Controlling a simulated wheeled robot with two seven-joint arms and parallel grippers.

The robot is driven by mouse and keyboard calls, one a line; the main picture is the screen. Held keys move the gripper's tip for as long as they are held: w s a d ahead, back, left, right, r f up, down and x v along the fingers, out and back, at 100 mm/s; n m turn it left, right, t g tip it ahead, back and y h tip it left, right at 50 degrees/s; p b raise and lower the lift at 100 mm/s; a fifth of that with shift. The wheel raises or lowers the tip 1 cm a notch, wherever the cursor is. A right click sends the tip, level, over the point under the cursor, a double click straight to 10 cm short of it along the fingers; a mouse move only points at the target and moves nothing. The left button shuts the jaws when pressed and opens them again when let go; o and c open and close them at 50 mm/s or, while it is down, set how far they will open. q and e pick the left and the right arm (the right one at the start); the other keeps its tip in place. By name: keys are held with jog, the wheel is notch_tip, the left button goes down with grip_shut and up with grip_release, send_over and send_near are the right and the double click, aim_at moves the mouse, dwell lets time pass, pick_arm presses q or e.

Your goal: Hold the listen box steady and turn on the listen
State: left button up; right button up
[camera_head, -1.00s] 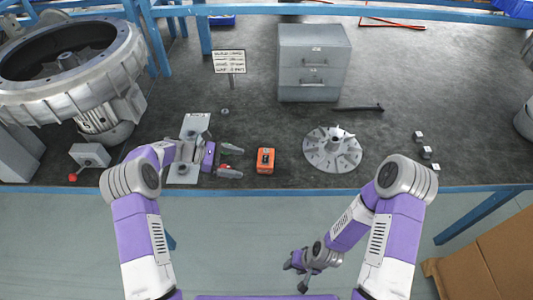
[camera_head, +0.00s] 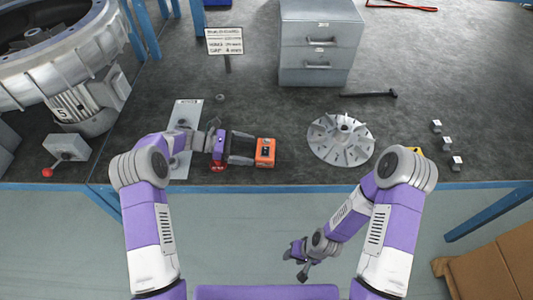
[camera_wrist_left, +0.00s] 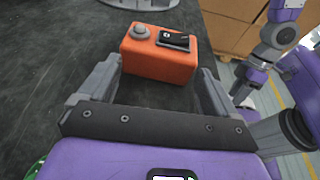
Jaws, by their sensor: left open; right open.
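The listen box, a small orange box (camera_head: 265,153), stands on the dark bench top right of my left gripper. In the left wrist view the orange box (camera_wrist_left: 160,60) shows a grey round knob and a black switch on its top. My left gripper (camera_head: 254,149) is open, its fingers level with the bench and pointing at the box. In the left wrist view the fingertips (camera_wrist_left: 160,75) lie on either side of the box's near end; I cannot tell whether they touch it. My right gripper (camera_head: 298,258) is open and empty, low in front of the bench.
A finned metal disc (camera_head: 340,140) lies right of the box. A grey drawer cabinet (camera_head: 318,45) and a black tool (camera_head: 370,93) are behind. Several small cubes (camera_head: 447,142) lie at right. A metal plate (camera_head: 185,115) and a large blower (camera_head: 70,60) are at left.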

aim_at(262, 152)
pick_arm(q)
jog(key=shift+x, duration=2.95)
pick_arm(e)
jog(key=shift+f, duration=0.45)
pick_arm(q)
grip_shut()
jog(key=shift+c, duration=0.6)
grip_release()
pick_arm(e)
jog(key=shift+o, duration=0.3)
